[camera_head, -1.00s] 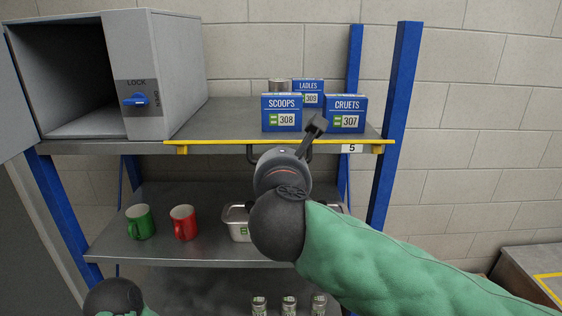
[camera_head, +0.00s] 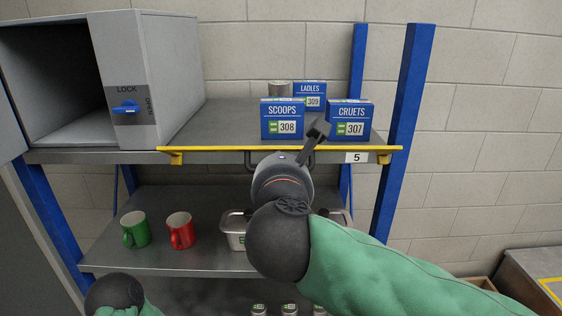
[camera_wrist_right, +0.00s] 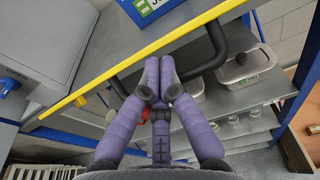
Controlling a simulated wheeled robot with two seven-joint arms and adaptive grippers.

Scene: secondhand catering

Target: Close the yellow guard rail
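The yellow guard rail (camera_head: 225,149) runs level along the front edge of the upper shelf, on yellow brackets. It also crosses the right wrist view (camera_wrist_right: 150,60) diagonally. A black looped handle (camera_wrist_right: 208,52) hangs at its front; its left end shows in the head view (camera_head: 250,158). My right gripper (camera_wrist_right: 160,68) has its purple fingers drawn together at the handle's crossbar, seemingly around it. In the head view my own wrist hides the fingers.
On the upper shelf (camera_head: 220,125) stand blue boxes for scoops (camera_head: 282,118), ladles (camera_head: 310,88) and cruets (camera_head: 349,121), with a grey open locker (camera_head: 165,80) at left. Below are a green mug (camera_head: 136,230), a red mug (camera_head: 180,231) and metal containers (camera_head: 233,232). Blue posts (camera_head: 405,120) frame the rack.

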